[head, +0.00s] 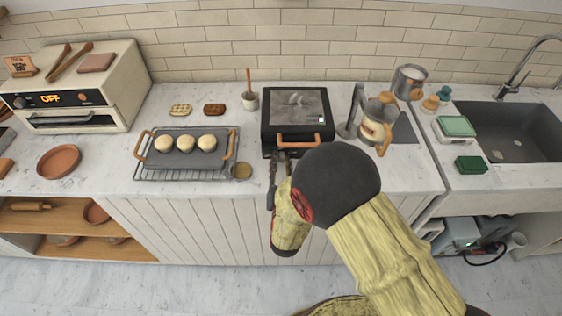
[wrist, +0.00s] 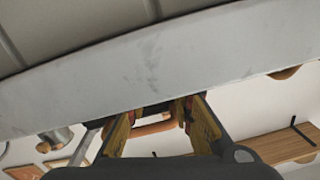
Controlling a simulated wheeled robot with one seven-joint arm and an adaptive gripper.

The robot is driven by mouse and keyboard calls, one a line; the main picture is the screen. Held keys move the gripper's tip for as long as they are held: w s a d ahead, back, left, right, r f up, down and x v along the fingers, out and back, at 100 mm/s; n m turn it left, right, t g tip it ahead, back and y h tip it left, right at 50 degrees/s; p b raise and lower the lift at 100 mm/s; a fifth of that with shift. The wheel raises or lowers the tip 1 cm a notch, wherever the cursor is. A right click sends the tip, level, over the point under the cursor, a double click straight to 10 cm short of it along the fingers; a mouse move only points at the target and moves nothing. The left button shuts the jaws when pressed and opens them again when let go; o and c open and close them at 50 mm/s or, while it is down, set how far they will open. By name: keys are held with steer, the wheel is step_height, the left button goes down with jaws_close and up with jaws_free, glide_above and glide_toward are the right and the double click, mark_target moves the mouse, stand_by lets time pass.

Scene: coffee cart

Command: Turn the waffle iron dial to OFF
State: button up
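The waffle iron (head: 296,105) is a black square appliance on the white counter, with its lid down and an orange handle (head: 299,139) at its front. My gripper (head: 281,168) is at the front of the waffle iron, low and a little left of the handle's middle. In the wrist view my gripper (wrist: 164,112) has its two fingers apart, with an orange bar (wrist: 155,127) seen between them, apparently the handle. I see nothing held. The dial cannot be made out; my gripper and arm cover part of the front.
Left of the waffle iron a tray (head: 152,160) with several buns sits on a rack. A coffee pot (head: 374,128) stands to the right, near the sink (head: 505,125). A small cup (head: 250,101) stands behind left.

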jaws_close()
steer(key=shift+n, duration=0.3)
